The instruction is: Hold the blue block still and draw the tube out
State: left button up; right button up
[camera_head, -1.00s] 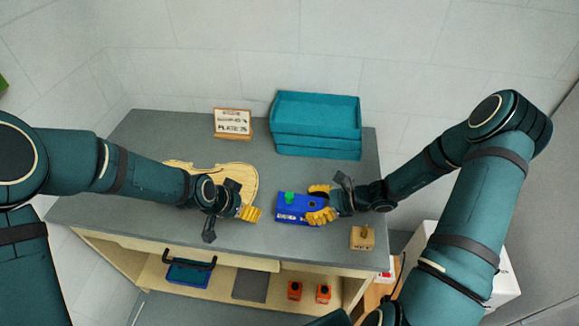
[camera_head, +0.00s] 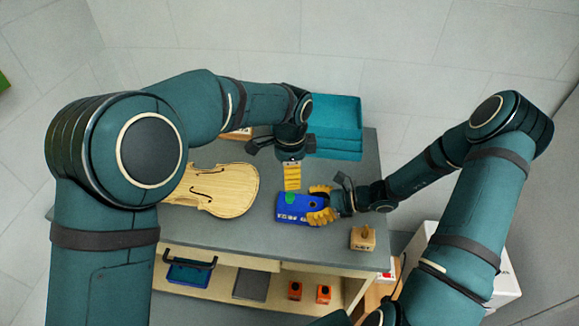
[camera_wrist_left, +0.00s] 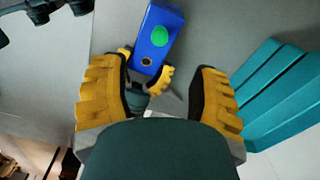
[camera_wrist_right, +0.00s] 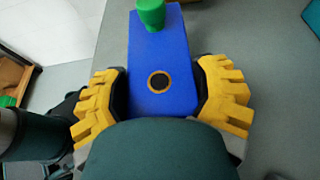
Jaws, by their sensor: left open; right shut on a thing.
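The blue block (camera_head: 293,207) lies on the grey bench top. The green tube (camera_head: 291,197) stands up out of the block's far-left part; it also shows in the right wrist view (camera_wrist_right: 151,13) and end-on in the left wrist view (camera_wrist_left: 159,36). A dark round hole shows in the block nearer my right gripper. My right gripper (camera_head: 322,204) is shut on the blue block, with yellow fingers along its two sides. My left gripper (camera_head: 292,178) is open and empty, pointing down above the bench behind the block and tube. It does not touch them.
A violin-shaped wooden plate (camera_head: 222,189) lies left of the block. Teal stacked trays (camera_head: 338,125) stand at the back, close to my left gripper. A small wooden block with a knob (camera_head: 363,239) sits at the bench's front right.

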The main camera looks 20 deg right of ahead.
aim_at(289, 195)
pick_arm(q)
notch_tip(289, 195, down, 11)
jog(key=shift+w+r, duration=0.1)
dwell(0.3)
jog(key=shift+o, duration=0.2)
grip_shut()
dwell(0.5)
